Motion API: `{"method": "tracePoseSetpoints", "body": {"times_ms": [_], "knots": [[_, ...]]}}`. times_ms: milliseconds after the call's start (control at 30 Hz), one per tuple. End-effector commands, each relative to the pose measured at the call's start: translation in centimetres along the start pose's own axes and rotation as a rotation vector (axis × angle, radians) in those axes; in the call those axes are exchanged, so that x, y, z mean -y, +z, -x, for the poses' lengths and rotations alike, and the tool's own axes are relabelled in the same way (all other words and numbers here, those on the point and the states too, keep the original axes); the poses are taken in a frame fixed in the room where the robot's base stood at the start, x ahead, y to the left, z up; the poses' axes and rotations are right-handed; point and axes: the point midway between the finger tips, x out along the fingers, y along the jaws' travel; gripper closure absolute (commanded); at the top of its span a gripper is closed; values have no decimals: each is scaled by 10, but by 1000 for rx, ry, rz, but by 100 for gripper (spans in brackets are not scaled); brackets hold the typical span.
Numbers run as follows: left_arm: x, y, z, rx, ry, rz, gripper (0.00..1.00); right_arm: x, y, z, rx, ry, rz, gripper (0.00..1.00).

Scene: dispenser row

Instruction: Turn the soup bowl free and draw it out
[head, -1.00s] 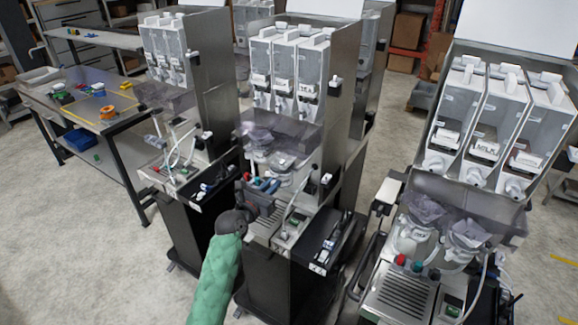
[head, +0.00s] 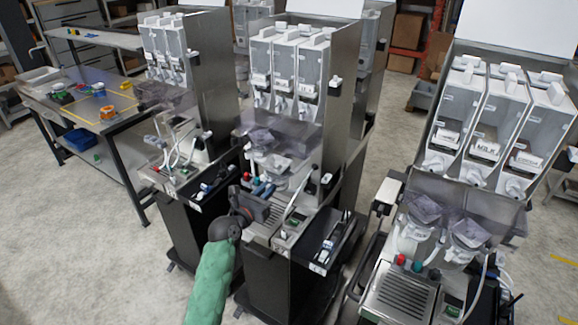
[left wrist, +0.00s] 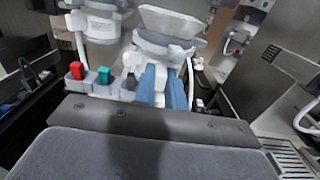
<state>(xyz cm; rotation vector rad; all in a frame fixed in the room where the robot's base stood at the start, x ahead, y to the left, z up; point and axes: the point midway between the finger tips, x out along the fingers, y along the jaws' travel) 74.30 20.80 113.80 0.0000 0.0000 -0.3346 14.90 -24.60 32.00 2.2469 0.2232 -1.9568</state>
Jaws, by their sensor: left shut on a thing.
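My left gripper (head: 265,187) reaches into the front of the middle dispenser (head: 287,185). Its blue fingers also show in the left wrist view (left wrist: 163,75), close together on the near side of a pale round bowl. This soup bowl (left wrist: 163,44) has a square, funnel-like top and sits at the dispenser front. In the head view the bowl (head: 272,165) is small and partly hidden by the clear shield. The fingers are shut on it; the exact contact is hard to see. I cannot tell whether it is free of its seat. My right gripper is out of view.
A second bowl (left wrist: 97,25) sits just left of the held one. Red (left wrist: 76,70) and green (left wrist: 104,75) knobs stand below it. A pale hose (left wrist: 191,75) runs close on the right. Other dispensers stand left (head: 180,140) and right (head: 440,240).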

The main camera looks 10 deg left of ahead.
Motion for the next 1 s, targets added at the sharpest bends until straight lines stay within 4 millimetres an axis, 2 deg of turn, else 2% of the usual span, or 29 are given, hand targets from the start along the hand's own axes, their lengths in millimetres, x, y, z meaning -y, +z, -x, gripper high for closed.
{"method": "tracePoseSetpoints", "body": {"times_ms": [1000], "knots": [[0, 1, 41, 1, 0, 0, 100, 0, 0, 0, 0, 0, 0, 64]]}}
